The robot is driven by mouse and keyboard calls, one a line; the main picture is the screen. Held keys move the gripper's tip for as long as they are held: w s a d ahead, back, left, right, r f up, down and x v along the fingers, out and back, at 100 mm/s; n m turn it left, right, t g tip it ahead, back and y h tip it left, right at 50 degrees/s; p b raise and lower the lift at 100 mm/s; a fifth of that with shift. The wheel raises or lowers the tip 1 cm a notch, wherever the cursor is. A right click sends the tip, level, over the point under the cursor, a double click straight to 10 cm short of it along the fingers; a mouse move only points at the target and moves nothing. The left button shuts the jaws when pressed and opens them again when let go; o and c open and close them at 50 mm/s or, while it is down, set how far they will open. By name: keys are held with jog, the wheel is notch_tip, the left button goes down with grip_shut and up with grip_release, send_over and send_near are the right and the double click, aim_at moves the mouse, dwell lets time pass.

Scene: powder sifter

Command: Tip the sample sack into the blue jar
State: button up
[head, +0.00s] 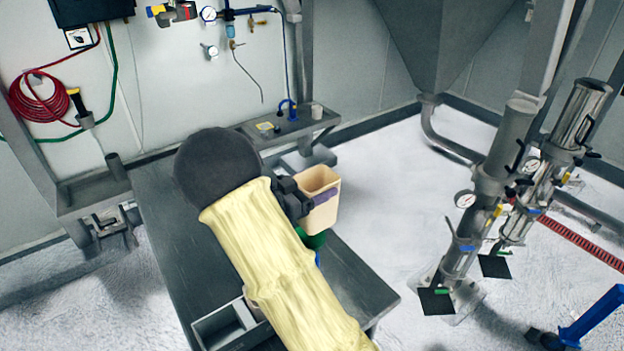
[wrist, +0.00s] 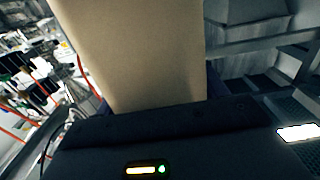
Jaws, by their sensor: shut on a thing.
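The sample sack is a tan, open-topped bag (head: 320,180) held above the dark bench, slightly tilted in the head view. My gripper (head: 306,200) is shut on it, with a purple patch showing across its lower side. In the wrist view the sack (wrist: 130,55) fills the upper middle, and the dark gripper body (wrist: 160,135) lies below it. A small blue edge (head: 318,258) shows beside my pale-sleeved arm below the sack; I cannot tell whether it is the blue jar. The sack's contents are not visible.
The dark bench (head: 355,285) has free surface to the right of my arm. A green object (head: 314,240) sits just under the sack, partly hidden. A grey divided tray (head: 225,325) is at the near left. Metal sifter columns (head: 490,180) stand to the right.

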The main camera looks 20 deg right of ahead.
jog(key=shift+s, duration=0.25)
jog(key=shift+f+n, duration=1)
jog(key=shift+f, duration=0.25)
jog(key=shift+s, duration=0.1)
jog(key=shift+p, duration=0.55)
